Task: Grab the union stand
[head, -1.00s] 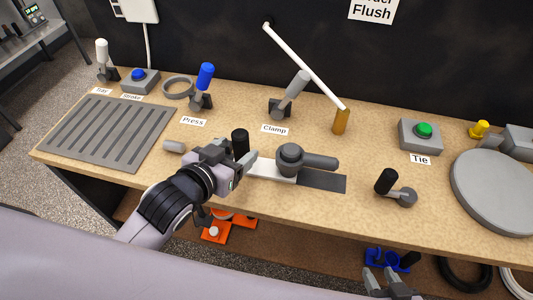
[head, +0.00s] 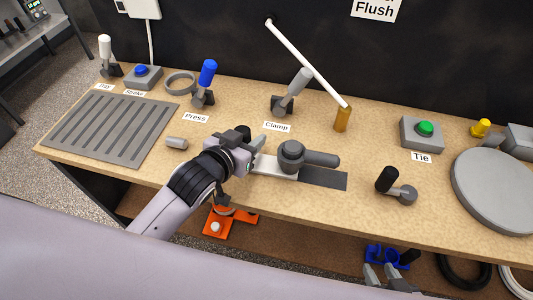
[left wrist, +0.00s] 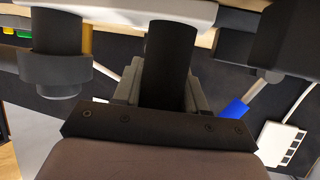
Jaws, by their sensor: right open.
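No label names the union stand, so I cannot tell for sure which object it is. A black upright post (head: 243,131) stands on the bench at the left end of a pale plate (head: 277,168), mostly hidden behind my left gripper (head: 254,153). In the left wrist view, the black post (left wrist: 168,60) rises between the two grey fingers; whether they press on it is not clear. A grey round fitting with a sideways cylinder (head: 292,155) sits on the plate. My right gripper (head: 383,275) is open and empty at the bottom edge, in front of the lower shelf.
A slotted grey tray (head: 110,130) lies at left. The clamp lever (head: 291,92), press lever (head: 206,82) and white tube (head: 305,60) stand behind. A black-knobbed crank (head: 388,180) and grey disc (head: 500,190) are at right. Orange (head: 217,226) and blue (head: 383,257) stands are below.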

